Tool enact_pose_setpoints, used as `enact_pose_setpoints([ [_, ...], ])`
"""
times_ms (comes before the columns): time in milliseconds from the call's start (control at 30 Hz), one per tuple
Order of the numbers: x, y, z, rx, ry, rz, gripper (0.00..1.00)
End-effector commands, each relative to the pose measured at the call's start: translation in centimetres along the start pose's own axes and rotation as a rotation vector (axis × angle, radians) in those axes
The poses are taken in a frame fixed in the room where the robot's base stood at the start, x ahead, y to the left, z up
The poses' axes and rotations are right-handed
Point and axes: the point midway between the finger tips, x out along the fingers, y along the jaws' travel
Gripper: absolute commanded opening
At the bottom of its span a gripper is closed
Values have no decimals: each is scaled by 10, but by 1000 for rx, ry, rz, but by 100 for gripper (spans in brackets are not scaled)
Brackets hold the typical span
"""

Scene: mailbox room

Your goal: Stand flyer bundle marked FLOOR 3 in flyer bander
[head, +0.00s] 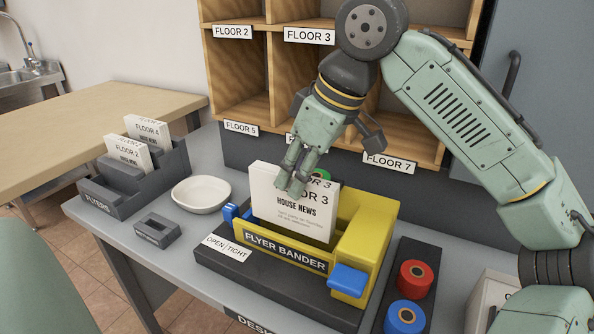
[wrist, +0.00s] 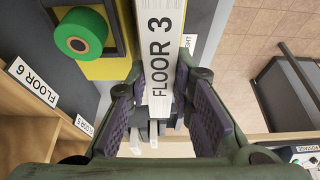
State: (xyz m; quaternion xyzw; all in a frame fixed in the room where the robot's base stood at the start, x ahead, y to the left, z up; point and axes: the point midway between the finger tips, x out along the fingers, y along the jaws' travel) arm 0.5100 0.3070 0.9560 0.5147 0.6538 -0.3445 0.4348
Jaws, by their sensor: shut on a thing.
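The white flyer bundle marked FLOOR 3 (head: 294,212) stands upright in the trough of the yellow flyer bander (head: 374,234). Its lower part is hidden behind the bander's front wall. My gripper (head: 291,184) is shut on the bundle's top edge from above. In the wrist view the bundle (wrist: 161,50) runs between both finger pads of my gripper (wrist: 160,115). The bander has a blue lever (head: 348,280) at its front right and an OPEN/TIGHT label (head: 228,247) at its left. Whether the bundle touches the trough floor is hidden.
A grey flyers rack (head: 112,196) holds bundles FLOOR 4 (head: 147,130) and FLOOR 2 (head: 127,152). A white bowl (head: 201,192) and a small grey block (head: 157,231) lie left of the bander. Red (head: 415,280) and blue (head: 405,317) spools stand at right. Wooden pigeonholes (head: 292,85) rise behind.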

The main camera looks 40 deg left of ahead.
Motion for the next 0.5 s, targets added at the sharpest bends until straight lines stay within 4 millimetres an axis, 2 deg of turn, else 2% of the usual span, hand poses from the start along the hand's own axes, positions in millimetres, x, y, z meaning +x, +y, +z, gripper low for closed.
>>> enact_pose_setpoints([
  [500, 25, 0, 10, 0, 1, 0, 0],
])
